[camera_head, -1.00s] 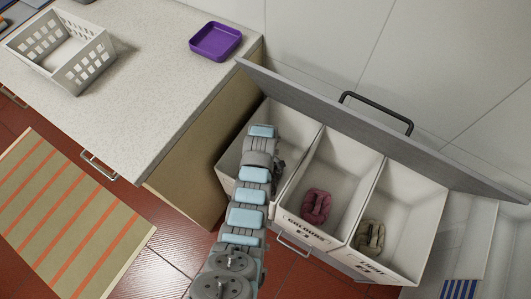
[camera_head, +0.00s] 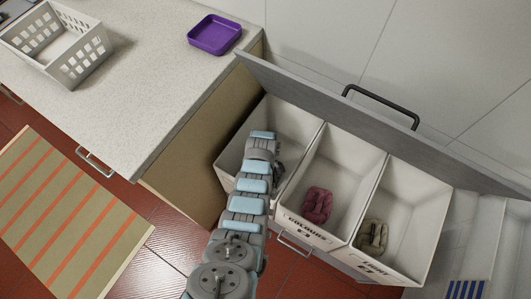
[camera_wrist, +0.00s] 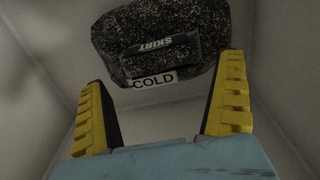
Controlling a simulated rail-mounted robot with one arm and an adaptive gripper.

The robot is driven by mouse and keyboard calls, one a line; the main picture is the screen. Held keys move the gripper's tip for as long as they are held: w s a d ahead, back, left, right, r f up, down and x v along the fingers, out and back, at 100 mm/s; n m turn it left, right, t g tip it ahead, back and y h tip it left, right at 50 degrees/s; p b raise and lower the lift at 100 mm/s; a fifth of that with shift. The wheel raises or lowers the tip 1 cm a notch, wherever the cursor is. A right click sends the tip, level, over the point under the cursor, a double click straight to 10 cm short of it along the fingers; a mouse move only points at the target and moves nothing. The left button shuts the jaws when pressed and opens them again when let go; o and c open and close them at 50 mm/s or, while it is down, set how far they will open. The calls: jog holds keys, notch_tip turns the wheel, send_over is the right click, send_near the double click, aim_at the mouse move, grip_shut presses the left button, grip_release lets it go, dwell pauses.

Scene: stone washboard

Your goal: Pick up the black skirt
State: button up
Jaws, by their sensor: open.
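The black skirt (camera_wrist: 150,38) is a speckled black bundle with labels reading "SKIRT" and "COLD". In the wrist view it lies in a pale bin, just beyond my fingertips. My gripper (camera_wrist: 165,105) is open, with its yellow-and-black fingers apart and nothing between them. The skirt is ahead of the gap, towards the top of the picture. In the head view my arm reaches down into the leftmost bin (camera_head: 292,122). The arm hides the skirt and most of my gripper there.
The middle bin, marked "COLOURS", holds a maroon bundle (camera_head: 317,205); the right bin holds a beige one (camera_head: 373,237). A raised grey lid (camera_head: 330,105) with a black handle stands behind the bins. The counter at left carries a purple tray (camera_head: 214,35) and a white basket (camera_head: 60,45).

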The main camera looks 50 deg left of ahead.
jog(key=shift+w+f+b, duration=0.1)
jog(key=shift+f+b, duration=1.2)
jog(key=shift+f, duration=1.05)
jog(key=c, duration=1)
